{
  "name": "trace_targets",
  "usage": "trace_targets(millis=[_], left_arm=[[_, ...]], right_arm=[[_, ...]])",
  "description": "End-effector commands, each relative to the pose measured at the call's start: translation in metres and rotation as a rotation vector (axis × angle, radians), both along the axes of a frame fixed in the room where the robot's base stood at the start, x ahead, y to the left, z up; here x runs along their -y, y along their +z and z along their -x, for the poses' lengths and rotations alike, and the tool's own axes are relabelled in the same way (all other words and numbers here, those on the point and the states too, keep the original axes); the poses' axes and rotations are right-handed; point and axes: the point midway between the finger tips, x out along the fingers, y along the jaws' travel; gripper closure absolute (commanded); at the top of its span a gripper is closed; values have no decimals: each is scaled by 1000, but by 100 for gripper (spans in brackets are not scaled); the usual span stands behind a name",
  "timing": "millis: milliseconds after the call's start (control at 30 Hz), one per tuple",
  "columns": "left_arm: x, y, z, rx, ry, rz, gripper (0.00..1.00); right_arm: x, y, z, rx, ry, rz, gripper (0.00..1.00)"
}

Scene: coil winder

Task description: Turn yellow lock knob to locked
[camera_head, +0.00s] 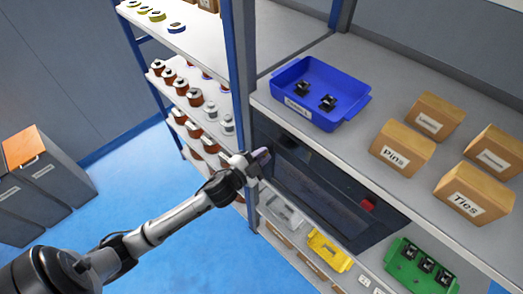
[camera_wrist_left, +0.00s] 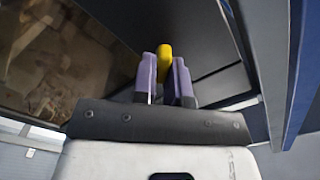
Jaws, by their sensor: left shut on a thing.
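The yellow lock knob (camera_wrist_left: 165,62) shows in the left wrist view between the two purple fingers of my left gripper (camera_wrist_left: 166,75), on the dark front of the coil winder. The fingers stand on either side of it and are shut on it. In the head view my left gripper (camera_head: 262,155) is at the left end of the dark coil winder (camera_head: 320,190), and the knob is hidden there. I cannot tell the knob's lock position from these frames. My right gripper is in neither view.
The winder sits in a rack under a shelf that holds a blue bin (camera_head: 318,92) and several cardboard boxes (camera_head: 403,145). A blue rack post (camera_head: 240,75) stands close to my left gripper. A yellow bin (camera_head: 328,250) and a green bin (camera_head: 420,268) are below. Spools (camera_head: 195,97) fill the left rack.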

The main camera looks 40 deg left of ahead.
Motion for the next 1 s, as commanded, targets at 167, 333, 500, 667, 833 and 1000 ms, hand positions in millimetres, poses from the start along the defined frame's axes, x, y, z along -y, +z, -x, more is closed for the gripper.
trace_targets(millis=[167,333,500,667,833,1000], left_arm=[[1,2,0,11,-1,-166,100],[2,0,0,21,-1,-320,100],[2,-2,0,30,-1,-458,100],[3,-3,0,37,-2,-563,100],[3,-4,0,43,-3,-645,100],[3,-5,0,46,-1,-694,100]], right_arm=[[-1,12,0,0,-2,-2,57],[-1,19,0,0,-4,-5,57],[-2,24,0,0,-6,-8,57],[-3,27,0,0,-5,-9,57],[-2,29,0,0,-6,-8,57],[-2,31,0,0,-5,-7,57]])
